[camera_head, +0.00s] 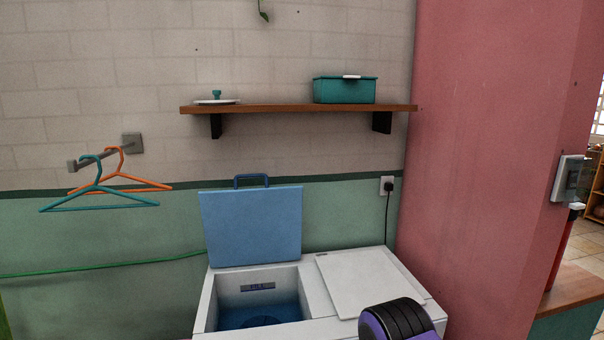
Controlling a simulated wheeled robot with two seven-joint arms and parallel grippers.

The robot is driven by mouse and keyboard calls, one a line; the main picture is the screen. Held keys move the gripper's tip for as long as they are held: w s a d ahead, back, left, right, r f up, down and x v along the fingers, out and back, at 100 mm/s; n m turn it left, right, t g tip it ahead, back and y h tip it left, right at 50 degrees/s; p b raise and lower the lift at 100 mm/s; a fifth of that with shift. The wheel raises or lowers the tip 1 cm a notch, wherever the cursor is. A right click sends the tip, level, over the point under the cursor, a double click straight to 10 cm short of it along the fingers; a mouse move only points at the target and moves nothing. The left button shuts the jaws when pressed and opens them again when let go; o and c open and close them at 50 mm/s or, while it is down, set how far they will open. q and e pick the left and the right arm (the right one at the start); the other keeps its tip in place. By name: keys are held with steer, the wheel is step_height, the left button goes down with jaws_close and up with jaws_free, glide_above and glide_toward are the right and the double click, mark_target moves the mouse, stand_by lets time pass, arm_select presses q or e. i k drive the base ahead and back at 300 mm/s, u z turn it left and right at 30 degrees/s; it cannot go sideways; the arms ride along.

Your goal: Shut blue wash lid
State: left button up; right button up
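The blue wash lid (252,228) stands raised at the back edge of the white washing machine (372,279), close to the wall. A dark blue handle (251,181) sticks up from its top edge. Below the lid the wash tub (258,311) is open, with a blue interior and its lower part cut off by the frame. A white flat cover lies closed on the right half of the machine. Neither of my grippers is in view.
A black and purple rounded part (398,321) covers the machine's front right corner. A wooden shelf (290,108) above holds a teal box (345,90) and a white pot lid (216,100). Hangers (101,194) hang at left. A pink wall (490,160) bounds the right.

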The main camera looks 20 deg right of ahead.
mark_target(245, 226)
steer(key=z, duration=0.2)
steer(key=i, duration=0.6)
steer(key=u, duration=1.35)
steer(key=k, duration=1.15)
steer(key=z, duration=0.6)
